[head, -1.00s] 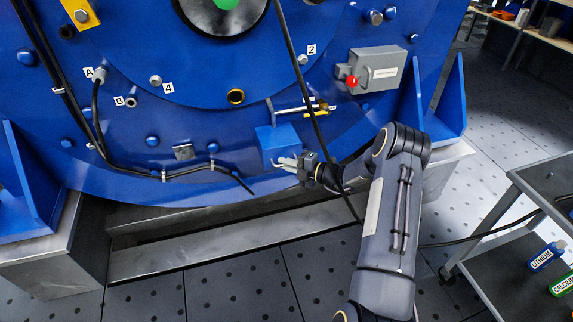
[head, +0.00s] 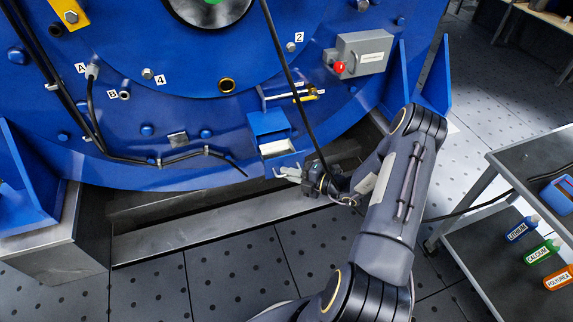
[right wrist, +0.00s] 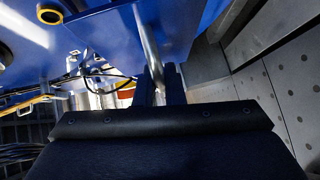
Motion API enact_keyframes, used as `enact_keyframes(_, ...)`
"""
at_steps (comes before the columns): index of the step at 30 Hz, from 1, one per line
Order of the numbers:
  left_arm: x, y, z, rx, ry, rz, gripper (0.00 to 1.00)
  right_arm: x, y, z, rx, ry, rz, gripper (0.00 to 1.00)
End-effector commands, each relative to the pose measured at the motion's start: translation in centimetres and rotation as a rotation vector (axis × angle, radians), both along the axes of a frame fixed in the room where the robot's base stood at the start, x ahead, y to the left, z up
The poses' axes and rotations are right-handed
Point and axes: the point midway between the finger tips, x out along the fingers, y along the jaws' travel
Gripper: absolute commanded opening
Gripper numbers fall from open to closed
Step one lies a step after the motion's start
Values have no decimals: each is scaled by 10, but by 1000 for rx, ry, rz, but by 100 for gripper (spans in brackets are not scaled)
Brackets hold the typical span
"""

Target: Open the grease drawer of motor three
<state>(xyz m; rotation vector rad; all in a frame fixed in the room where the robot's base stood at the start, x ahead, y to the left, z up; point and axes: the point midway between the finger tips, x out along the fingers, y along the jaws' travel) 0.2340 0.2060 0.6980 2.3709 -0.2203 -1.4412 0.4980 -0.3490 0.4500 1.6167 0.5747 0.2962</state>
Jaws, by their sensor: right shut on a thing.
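The grease drawer is a blue box (head: 268,124) low on the blue motor housing. Its drawer part is pulled out toward me, and a pale inside (head: 276,147) shows between the box and the drawer's front. My right gripper (head: 290,173) is at the drawer's front edge, shut on its handle. In the right wrist view a metal bar (right wrist: 148,42) runs down to between the dark fingers (right wrist: 158,84). The exact grip is partly hidden in the head view. My left gripper is not in view.
A black cable (head: 291,85) hangs just in front of the drawer, close to my right wrist. A grey box with a red knob (head: 361,53) is above right. A cart (head: 500,160) with labelled bottles stands at the right. The floor in front is clear.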

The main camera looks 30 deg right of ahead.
Motion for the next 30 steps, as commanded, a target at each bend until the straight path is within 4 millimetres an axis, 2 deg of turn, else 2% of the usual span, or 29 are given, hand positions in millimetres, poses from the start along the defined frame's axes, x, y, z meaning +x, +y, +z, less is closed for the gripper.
enact_keyframes(5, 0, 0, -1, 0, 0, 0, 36, 1, 0, -1, -1, 1, -1, 0)
enact_keyframes(6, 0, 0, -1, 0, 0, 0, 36, 1, 0, -1, -1, 1, -1, 14)
enact_keyframes(10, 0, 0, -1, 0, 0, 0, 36, 1, 0, -1, -1, 1, -1, 31)
enact_keyframes(20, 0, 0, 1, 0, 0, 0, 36, -2, -3, 1, 0, 0, -2, 31)
enact_keyframes(30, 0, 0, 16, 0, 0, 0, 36, -47, -31, 9, -1, 2, -4, 31)
